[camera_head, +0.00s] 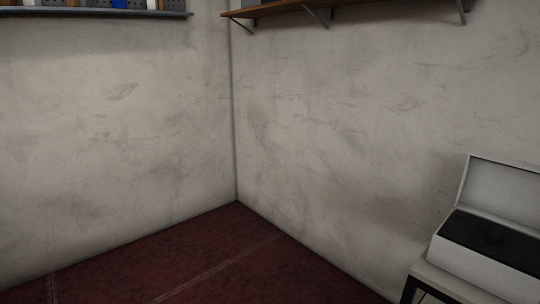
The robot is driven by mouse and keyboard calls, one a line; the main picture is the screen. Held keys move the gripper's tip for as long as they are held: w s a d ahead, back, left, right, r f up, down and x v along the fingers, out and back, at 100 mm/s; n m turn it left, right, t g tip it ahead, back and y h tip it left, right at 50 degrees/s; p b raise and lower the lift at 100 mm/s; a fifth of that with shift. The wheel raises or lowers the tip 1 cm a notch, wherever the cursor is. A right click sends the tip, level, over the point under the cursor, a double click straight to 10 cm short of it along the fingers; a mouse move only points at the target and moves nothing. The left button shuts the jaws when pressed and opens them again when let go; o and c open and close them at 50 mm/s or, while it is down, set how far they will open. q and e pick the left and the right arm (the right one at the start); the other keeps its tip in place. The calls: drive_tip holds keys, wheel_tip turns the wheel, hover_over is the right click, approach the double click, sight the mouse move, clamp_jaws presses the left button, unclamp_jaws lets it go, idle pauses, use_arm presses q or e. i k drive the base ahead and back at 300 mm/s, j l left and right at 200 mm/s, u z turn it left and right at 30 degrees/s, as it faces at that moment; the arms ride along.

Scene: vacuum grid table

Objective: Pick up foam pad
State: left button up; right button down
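I see no foam pad that I can make out in the head view. A white box (476,265) with its lid (503,188) raised stands at the right edge. Its inside is dark (490,240), and I cannot tell what the dark surface is. Neither of my grippers is in view.
The box stands on a light table with a dark frame (440,283), cut off by the picture's edge. Bare walls meet in a corner. The dark red floor (190,260) is clear. A wooden shelf (290,8) and a grey shelf (90,11) hang high up.

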sight(521, 252)
drive_tip(key=z, duration=1.45)
